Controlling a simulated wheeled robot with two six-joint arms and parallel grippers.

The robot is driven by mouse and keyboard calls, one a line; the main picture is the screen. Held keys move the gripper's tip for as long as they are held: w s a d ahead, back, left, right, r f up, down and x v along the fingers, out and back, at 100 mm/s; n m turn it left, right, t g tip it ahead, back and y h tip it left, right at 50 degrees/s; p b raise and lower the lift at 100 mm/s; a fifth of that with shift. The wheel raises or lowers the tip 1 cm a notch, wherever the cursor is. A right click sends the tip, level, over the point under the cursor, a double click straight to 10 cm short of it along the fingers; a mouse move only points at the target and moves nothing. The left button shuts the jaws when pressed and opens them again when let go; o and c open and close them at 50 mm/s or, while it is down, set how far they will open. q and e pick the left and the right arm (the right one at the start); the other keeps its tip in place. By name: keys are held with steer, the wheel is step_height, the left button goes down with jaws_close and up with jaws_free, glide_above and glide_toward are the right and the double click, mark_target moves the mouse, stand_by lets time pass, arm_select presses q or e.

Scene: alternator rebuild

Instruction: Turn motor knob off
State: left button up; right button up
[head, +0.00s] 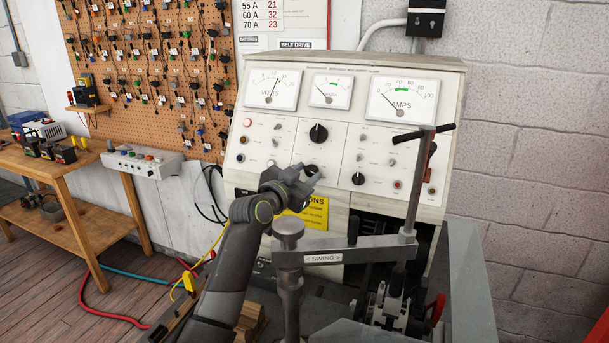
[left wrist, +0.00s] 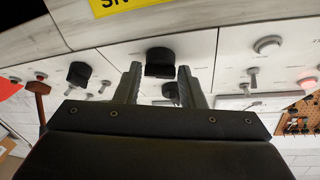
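A pale test bench panel carries several black knobs; I cannot read which label marks the motor knob. My left gripper (head: 310,176) is in front of the panel's lower middle, close to a black knob it partly hides (head: 311,169). In the left wrist view, the two fingers of my left gripper (left wrist: 158,80) are spread apart, with a black knob (left wrist: 159,58) in line with the gap between them. I cannot tell whether they touch it. A larger black knob (head: 318,132) is above, and another (head: 358,178) is at lower right. My right gripper is not in view.
A grey swing arm (head: 345,248) with an upright post and a T-handle (head: 423,133) stands in front of the panel's right side. Three gauges sit along the top, including AMPS (head: 404,98). A yellow sign (head: 313,212) is below. A wooden workbench (head: 60,172) stands at left.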

arm_select(q)
steer(key=c, duration=0.5)
steer(key=shift+r+n+y+p, duration=0.15)
steer(key=shift+n+y+p, duration=0.15)
steer(key=shift+n+p, duration=0.25)
steer(key=shift+c, duration=0.2)
steer(key=shift+d+n+t+p, duration=0.1)
steer(key=shift+n+t+p, duration=0.25)
steer(key=shift+t, duration=0.15)
steer(key=o, duration=1)
steer(key=shift+s+f, duration=0.15)
steer(key=shift+f, duration=0.05)
